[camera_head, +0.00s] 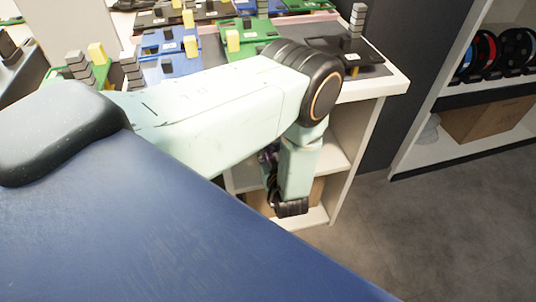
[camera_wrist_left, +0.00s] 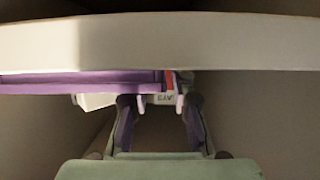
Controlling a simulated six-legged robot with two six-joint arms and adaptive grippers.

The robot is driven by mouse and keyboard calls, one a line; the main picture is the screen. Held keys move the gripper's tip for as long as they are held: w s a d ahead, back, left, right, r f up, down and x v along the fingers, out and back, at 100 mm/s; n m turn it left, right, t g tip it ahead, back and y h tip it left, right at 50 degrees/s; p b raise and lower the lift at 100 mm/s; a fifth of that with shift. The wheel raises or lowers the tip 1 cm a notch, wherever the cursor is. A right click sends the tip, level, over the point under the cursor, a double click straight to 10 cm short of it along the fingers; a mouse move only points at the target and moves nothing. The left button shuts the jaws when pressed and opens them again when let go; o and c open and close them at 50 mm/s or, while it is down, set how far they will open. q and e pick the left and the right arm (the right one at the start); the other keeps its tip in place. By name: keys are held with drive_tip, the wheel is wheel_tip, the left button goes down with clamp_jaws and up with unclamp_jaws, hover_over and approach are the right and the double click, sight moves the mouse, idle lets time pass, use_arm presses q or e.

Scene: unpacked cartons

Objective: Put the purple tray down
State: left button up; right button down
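The purple tray (camera_wrist_left: 85,81) shows in the left wrist view as a flat purple band just under a pale board edge, with its right end near the picture's middle. A white part with dark lettering and a red strip sits at that end. The fingers of my left gripper (camera_wrist_left: 160,102) stand apart and reach up to this white part; I cannot tell whether they grip it. In the head view my left arm bends down in front of the shelf unit, and its gripper is mostly hidden. My right gripper is not in view.
The pale board edge (camera_wrist_left: 160,42) spans the wrist view, close above the tray. In the head view a white shelf unit (camera_head: 345,150) has a top crowded with green, blue and black trays. A rack (camera_head: 420,130) with spools and a carton (camera_head: 485,119) stands right. Grey floor lies clear.

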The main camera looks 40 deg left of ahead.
use_arm(q)
drive_tip(key=shift+r, duration=0.1)
drive_tip(key=shift+s+d+r, duration=0.1)
drive_tip(key=shift+d+r, duration=0.05)
drive_tip(key=shift+d, duration=0.1)
drive_tip(key=p+v, duration=0.6)
drive_tip(key=v, duration=0.5)
drive_tip(key=shift+s, duration=0.2)
drive_tip(key=shift+d, duration=0.1)
